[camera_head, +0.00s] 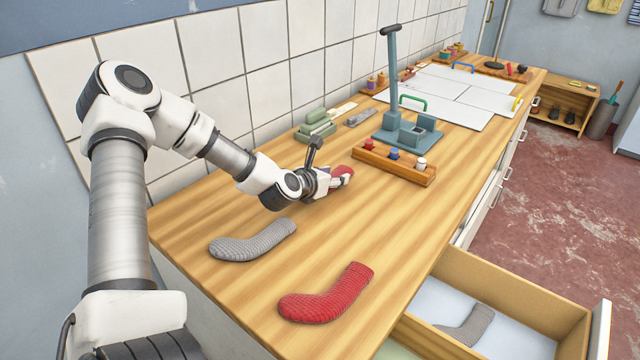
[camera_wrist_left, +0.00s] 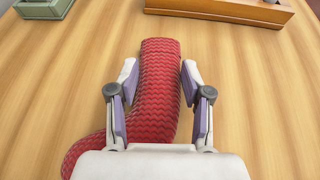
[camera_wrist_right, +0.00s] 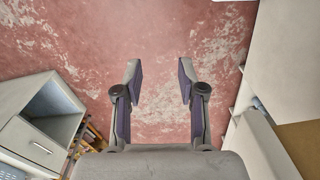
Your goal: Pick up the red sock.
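One red sock (camera_wrist_left: 160,95) lies on the wooden counter below my left gripper (camera_wrist_left: 159,75). Its fingers are apart, one on each side of the sock's leg, with little space between; I cannot tell whether they touch it. In the head view the left gripper (camera_head: 340,178) is low over the counter and hides most of this sock (camera_head: 341,171). A second red sock (camera_head: 325,296) lies free near the counter's front edge. My right gripper (camera_wrist_right: 160,75) is open and empty above the red floor; it is not in the head view.
A grey sock (camera_head: 252,242) lies on the counter, and another grey sock (camera_head: 468,326) is in an open drawer (camera_head: 520,297). A wooden block with coloured knobs (camera_head: 393,165) and green blocks (camera_head: 316,126) stand near the left gripper. A tiled wall (camera_head: 215,60) runs behind.

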